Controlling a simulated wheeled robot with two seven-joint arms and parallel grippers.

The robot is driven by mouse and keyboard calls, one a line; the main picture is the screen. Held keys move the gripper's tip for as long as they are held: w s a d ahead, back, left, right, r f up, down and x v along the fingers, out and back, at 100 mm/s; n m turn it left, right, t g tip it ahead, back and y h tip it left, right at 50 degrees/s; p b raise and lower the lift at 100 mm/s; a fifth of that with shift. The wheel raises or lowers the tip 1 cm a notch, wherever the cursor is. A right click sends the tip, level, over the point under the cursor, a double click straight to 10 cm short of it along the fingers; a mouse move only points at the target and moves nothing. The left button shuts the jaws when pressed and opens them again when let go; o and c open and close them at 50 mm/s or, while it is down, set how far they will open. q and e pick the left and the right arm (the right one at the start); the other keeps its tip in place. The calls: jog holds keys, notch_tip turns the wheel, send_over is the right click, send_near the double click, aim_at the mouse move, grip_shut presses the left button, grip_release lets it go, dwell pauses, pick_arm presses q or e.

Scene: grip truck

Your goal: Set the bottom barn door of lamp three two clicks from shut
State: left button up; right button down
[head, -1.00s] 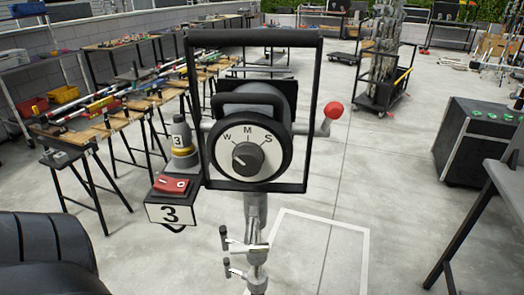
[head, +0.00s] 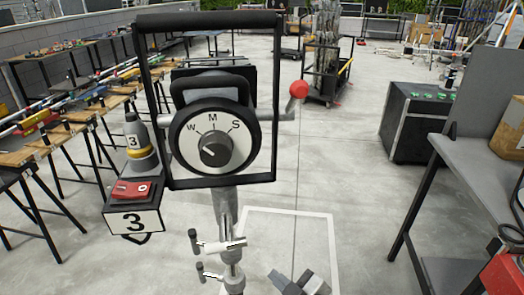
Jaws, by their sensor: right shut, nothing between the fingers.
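Lamp three (head: 213,142) faces away from me on a stand, inside a black rectangular yoke. Its round white back dial has W, M and S marks, and the black knob (head: 215,149) points toward the W side. A dark panel (head: 243,82) shows behind the lamp's top; I cannot tell if it is a barn door. The bottom barn door is hidden behind the lamp. My right gripper (head: 300,284) is at the bottom edge, below and right of the lamp, shut and empty, touching nothing visible. My left gripper is not in view.
A red-ball handle (head: 298,89) sticks out right of the yoke. A box marked 3 with a red switch (head: 131,190) hangs at the left. Stand clamps (head: 218,247) are below. A grey table (head: 480,165) stands right; the floor between is clear.

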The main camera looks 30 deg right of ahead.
jog(key=w+d+r+m+y+b, duration=0.2)
jog(key=w+r+m+y+b, duration=0.2)
jog(key=r+m, duration=0.6)
jog(key=w+d+r+m+g+y+b, duration=0.1)
jog(key=w+d+r+m+y+b, duration=0.2)
jog(key=r+m, duration=0.75)
jog(key=w+d+r+m+y+b, duration=0.1)
jog(key=w+r+m+y+b, duration=0.45)
jog(key=m, duration=0.75)
pick_arm(q)
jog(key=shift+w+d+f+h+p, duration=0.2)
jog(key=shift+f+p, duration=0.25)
jog(key=shift+p, duration=0.6)
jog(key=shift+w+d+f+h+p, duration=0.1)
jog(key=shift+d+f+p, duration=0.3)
jog(key=shift+p, duration=0.65)
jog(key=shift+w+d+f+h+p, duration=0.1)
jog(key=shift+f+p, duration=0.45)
jog(key=shift+p, duration=0.5)
pick_arm(e)
jog(key=w+a+r+h, duration=0.1)
jog(key=w+a, duration=0.3)
jog(key=a, duration=0.2)
jog(key=shift+w+h, duration=0.15)
jog(key=shift+h, duration=0.2)
